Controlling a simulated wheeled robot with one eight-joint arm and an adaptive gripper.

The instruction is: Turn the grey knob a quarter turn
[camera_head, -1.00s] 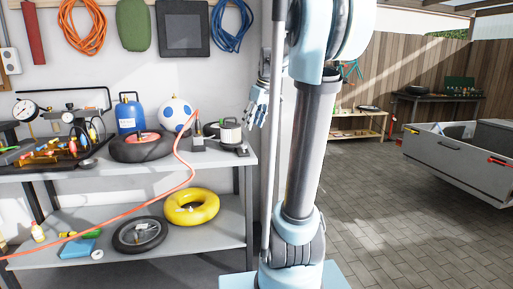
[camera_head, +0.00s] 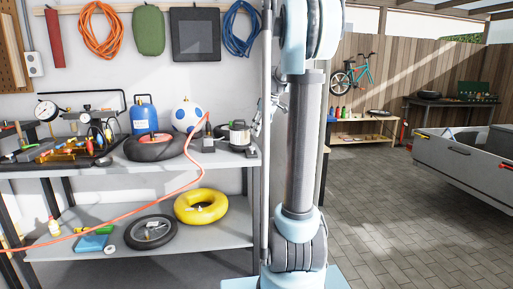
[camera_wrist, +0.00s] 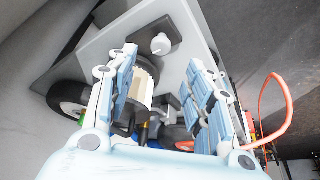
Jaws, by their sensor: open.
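The grey knob (camera_wrist: 161,44) is a small pale round knob on a dark square plate in the wrist view. It sits near the corner of the grey bench top (camera_wrist: 190,28). My gripper (camera_wrist: 160,60) is open and empty. In the wrist view its two blue-padded fingers lie left and right below the knob, with the knob beyond the gap between their tips. No contact shows. In the head view my gripper is mostly hidden behind my arm.
A silver pot-like can (camera_head: 238,135) stands close left of the knob; it also shows beside the left finger (camera_wrist: 146,82). An orange hose (camera_head: 180,178) hangs over the bench edge.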

